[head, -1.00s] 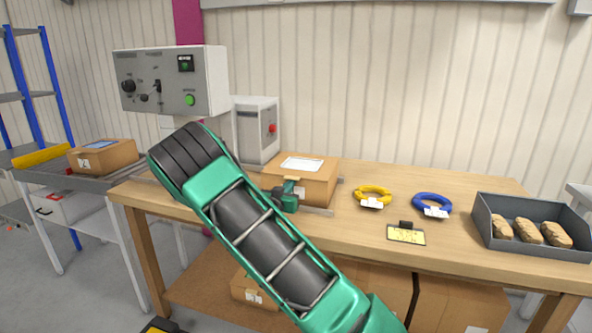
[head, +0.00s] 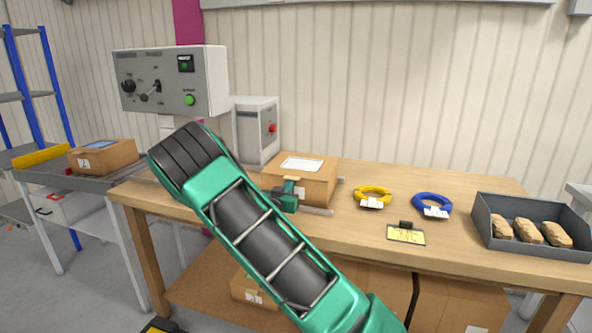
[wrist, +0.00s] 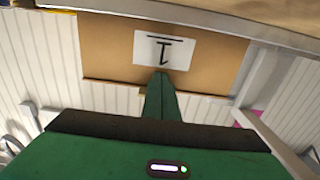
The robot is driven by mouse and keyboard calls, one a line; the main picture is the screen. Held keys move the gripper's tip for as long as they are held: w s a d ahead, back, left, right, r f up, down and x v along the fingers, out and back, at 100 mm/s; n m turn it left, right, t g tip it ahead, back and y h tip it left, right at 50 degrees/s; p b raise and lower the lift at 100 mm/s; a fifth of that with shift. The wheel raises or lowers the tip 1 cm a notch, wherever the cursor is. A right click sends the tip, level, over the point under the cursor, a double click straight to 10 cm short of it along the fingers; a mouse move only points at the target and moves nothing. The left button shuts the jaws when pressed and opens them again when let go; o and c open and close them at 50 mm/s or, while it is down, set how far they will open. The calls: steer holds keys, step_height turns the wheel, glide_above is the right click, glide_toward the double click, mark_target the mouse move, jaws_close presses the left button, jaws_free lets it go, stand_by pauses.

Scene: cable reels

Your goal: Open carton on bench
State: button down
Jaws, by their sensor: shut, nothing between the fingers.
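A brown carton (head: 317,187) stands on the wooden bench (head: 340,228), left of the middle. Its top looks closed, with a white sheet lying on it. In the wrist view the carton's face (wrist: 105,42) fills the upper middle and bears a white label (wrist: 182,50) with a black mark. My gripper (head: 291,192) is at the carton's front side, low down. In the wrist view its green fingers (wrist: 162,76) are together and empty, their tips at the label's edge. I cannot tell whether they touch it. My arm hides part of the carton's left front.
A yellow ring (head: 372,193), a blue ring (head: 432,202) and a small yellow-faced device (head: 406,235) lie right of the carton. A grey tray (head: 510,246) holds brown lumps. A control box (head: 200,75) stands behind left. Another carton (head: 103,157) sits on the left conveyor.

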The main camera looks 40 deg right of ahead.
step_height(320, 180, up, 8)
steer(key=shift+f, duration=0.2)
stand_by(0.8)
steer(key=w+d+r, duration=0.3)
steer(key=d+r, duration=0.1)
steer(key=r, duration=0.3)
steer(key=shift+w+d, duration=0.35)
stand_by(0.7)
steer(key=w+d+r, duration=0.5)
steer(key=d+r, duration=0.1)
steer(key=shift+d, duration=0.15)
stand_by(1.0)
steer(key=w+d+r, duration=0.2)
steer(key=w+d, duration=0.3)
steer(key=d, duration=0.2)
steer(key=shift+w+r, duration=0.2)
steer(key=shift+r, duration=0.05)
stand_by(0.7)
